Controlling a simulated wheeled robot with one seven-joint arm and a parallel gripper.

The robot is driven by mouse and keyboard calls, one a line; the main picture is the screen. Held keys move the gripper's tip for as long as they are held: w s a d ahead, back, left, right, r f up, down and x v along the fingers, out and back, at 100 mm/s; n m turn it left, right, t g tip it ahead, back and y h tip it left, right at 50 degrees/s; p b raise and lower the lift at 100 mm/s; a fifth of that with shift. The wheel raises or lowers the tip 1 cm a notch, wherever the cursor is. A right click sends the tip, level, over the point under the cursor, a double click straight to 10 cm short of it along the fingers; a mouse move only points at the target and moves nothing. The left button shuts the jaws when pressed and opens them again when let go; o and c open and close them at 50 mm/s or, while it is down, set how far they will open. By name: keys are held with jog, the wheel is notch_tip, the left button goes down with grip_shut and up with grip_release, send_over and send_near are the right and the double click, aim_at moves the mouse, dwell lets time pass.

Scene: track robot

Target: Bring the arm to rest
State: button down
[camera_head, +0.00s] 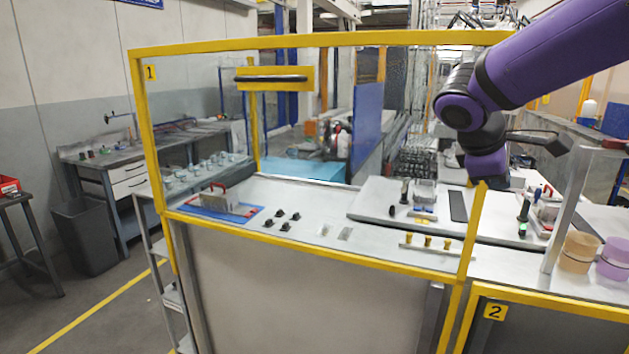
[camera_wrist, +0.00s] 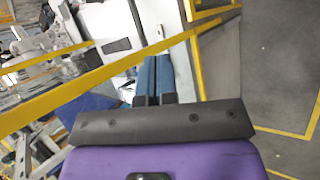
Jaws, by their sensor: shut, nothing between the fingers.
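My purple arm (camera_head: 540,55) reaches in from the upper right in the head view and bends down at a dark joint. Its lower end (camera_head: 487,165) hangs above the right part of the workbench, behind the yellow frame. I cannot make out the fingertips in the head view. In the wrist view, my gripper (camera_wrist: 156,65) shows its two blue fingers side by side, shut and empty. The gripper's dark base (camera_wrist: 160,122) and purple wrist fill the lower part of that view.
The yellow frame (camera_head: 310,41) spans the station, with a white workbench (camera_head: 310,195) inside. It bears a blue mat (camera_head: 213,207), black parts (camera_head: 281,215) and yellow pegs (camera_head: 427,241). Orange (camera_head: 578,252) and purple cups (camera_head: 613,258) stand right. Grey floor (camera_head: 110,310) is free at the left.

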jog(key=s+a+f+m+t+y, duration=0.1)
jog(key=s+m+y, duration=0.6)
jog(key=s, duration=1.4)
jog(key=shift+a+m+t, duration=0.2)
jog(key=shift+m+t, duration=0.2)
jog(key=shift+m, duration=1.4)
jog(key=shift+s+f, duration=0.1)
